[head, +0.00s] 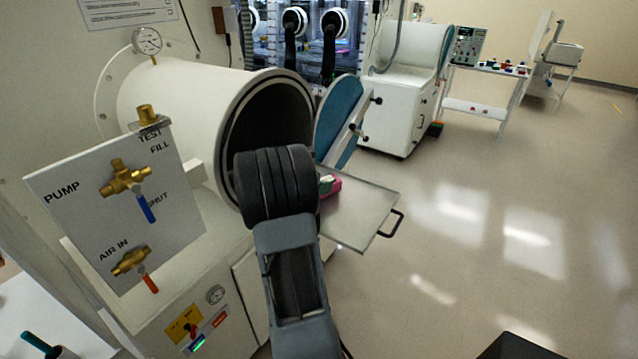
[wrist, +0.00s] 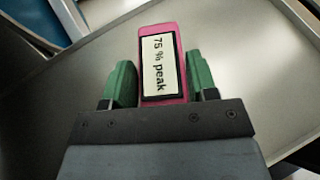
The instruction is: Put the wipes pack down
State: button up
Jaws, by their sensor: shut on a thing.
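The wipes pack is pink with a pale label reading "75 % peak". In the wrist view the wipes pack (wrist: 163,62) sits between the two green fingers of my gripper (wrist: 162,82), which is shut on it. In the head view a small part of the wipes pack (head: 331,186) shows just past my arm, over the inner end of the metal tray. My arm hides most of the gripper and pack there. I cannot tell whether the pack touches the tray.
The metal tray (head: 362,213) with a black handle (head: 393,222) extends from the round chamber opening (head: 262,125). The blue chamber door (head: 338,112) stands open beside it. A valve panel (head: 115,205) is at the left.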

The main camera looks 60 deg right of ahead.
jog(key=shift+f, duration=0.35)
